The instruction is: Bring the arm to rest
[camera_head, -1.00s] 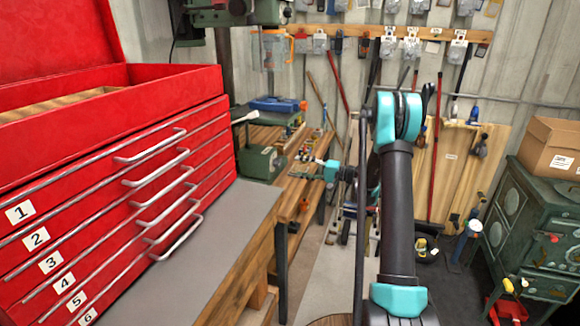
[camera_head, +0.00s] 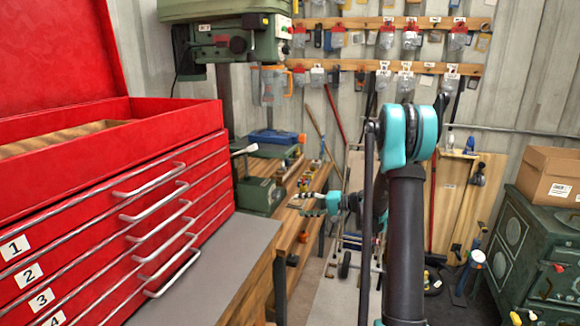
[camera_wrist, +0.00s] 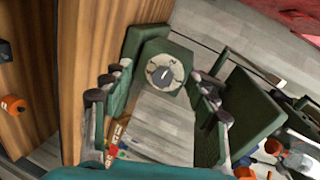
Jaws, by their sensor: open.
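My gripper (camera_head: 308,203) is open with nothing between its fingers. In the head view it is small, beyond my raised black and teal arm, and appears just right of a green vise-like tool (camera_head: 260,192) at the end of the bench. In the wrist view, the two linked fingers (camera_wrist: 158,95) stand apart at left and right. A green part with a pale round face (camera_wrist: 165,72) shows between and beyond them. I cannot tell how far it is from the fingertips.
A red drawer chest (camera_head: 115,200) stands at left on a grey-topped bench (camera_head: 215,262). A green drill press (camera_head: 240,45) rises behind. At right are a dark green stove (camera_head: 535,235) and a cardboard box (camera_head: 550,175). Wooden boards (camera_head: 490,190) lean on the wall.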

